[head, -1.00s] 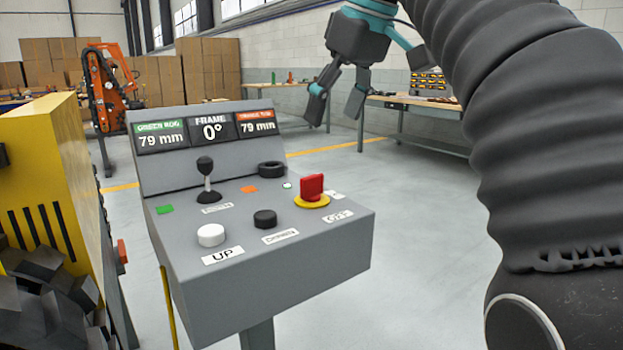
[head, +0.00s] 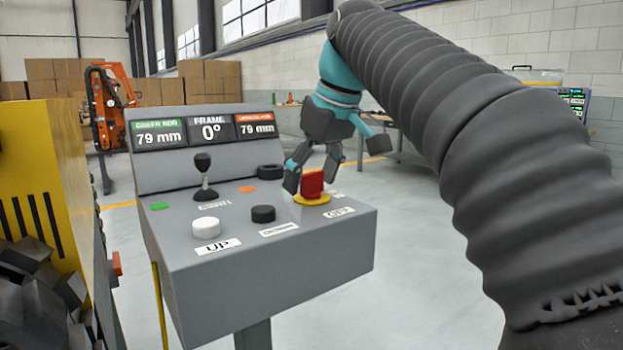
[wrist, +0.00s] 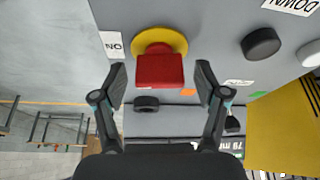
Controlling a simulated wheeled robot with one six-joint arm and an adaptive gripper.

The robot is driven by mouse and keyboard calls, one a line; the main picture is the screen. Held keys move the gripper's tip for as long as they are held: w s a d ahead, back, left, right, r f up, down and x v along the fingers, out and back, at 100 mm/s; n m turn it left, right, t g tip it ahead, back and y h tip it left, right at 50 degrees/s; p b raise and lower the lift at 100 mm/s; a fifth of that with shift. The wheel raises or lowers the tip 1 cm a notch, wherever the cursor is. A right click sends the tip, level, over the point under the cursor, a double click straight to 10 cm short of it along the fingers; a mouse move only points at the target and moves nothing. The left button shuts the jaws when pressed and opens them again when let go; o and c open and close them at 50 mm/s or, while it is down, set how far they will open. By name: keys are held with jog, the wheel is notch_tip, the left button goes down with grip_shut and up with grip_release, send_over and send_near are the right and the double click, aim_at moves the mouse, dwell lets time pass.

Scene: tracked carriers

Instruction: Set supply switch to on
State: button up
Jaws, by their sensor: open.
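The supply switch is a red handle (head: 313,184) on a round yellow base (head: 312,199), at the right part of the grey console's sloped top. My gripper (head: 333,165) is open and hangs close above and behind the handle, one finger near its left side. In the wrist view the red handle (wrist: 160,71) shows between the spread fingertips of my gripper (wrist: 162,82), with gaps on both sides. I cannot tell whether the fingertips are level with it. A white ON label (wrist: 115,45) lies beside the yellow base (wrist: 160,40).
The console (head: 290,262) also carries a joystick (head: 204,178), a black button (head: 263,214), a white button (head: 207,228) and a black ring knob (head: 271,172). A yellow machine (head: 40,180) stands at the left. The floor at the right is clear.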

jog(key=c, duration=1.2)
jog(key=shift+o, duration=0.2)
jog(key=shift+r+m+p, duration=0.2)
jog(key=shift+m+p, duration=0.2)
jog(key=shift+p, duration=0.25)
jog(key=shift+f+m+h+p, duration=0.15)
jog(key=shift+m+h+p, duration=0.15)
jog(key=shift+m+h, duration=0.15)
jog(key=o, duration=1.2)
jog(key=shift+c, duration=0.2)
